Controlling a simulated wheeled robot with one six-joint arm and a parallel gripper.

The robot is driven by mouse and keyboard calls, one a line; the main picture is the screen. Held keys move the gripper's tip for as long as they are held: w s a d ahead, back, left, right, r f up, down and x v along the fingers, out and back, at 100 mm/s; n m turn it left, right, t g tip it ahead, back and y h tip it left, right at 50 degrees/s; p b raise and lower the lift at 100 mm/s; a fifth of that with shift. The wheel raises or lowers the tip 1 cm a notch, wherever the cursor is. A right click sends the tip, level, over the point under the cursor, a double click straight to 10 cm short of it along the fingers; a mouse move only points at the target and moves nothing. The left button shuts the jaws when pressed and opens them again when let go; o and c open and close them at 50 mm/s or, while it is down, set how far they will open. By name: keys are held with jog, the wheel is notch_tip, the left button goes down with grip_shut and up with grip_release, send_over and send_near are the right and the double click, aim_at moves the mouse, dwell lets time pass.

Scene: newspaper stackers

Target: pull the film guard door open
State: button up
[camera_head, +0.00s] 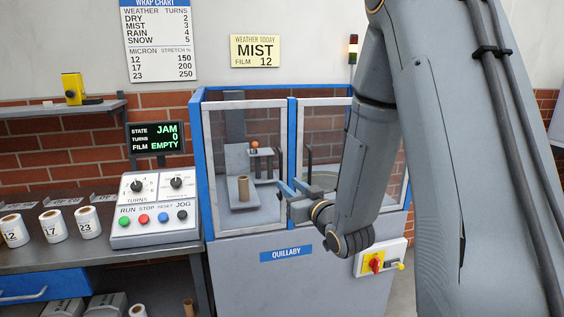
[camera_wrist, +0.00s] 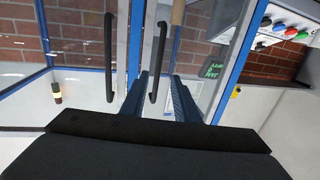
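The film guard door, which I take to be the left glazed door (camera_head: 218,152) with a pale frame, looks shut on the blue-framed machine. Its upright black bar handle (camera_wrist: 158,55) shows in the wrist view. My gripper (camera_head: 290,187) is in front of the seam between the two doors. In the wrist view, its two blue fingers (camera_wrist: 158,80) are apart, and the handle stands between them with gaps beside it. I cannot tell whether either finger touches it.
The other door has a similar black handle (camera_wrist: 109,57) close beside. A cardboard tube (camera_head: 243,188) stands behind the left glass. A control box (camera_head: 155,210) and film rolls (camera_head: 53,224) stand on the left bench. A red-yellow switch (camera_head: 376,262) sits low right.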

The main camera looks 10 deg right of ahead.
jog(key=p, duration=0.2)
send_over(281, 196)
jog(key=shift+w+r, duration=0.3)
jog(key=shift+w, duration=0.05)
grip_shut()
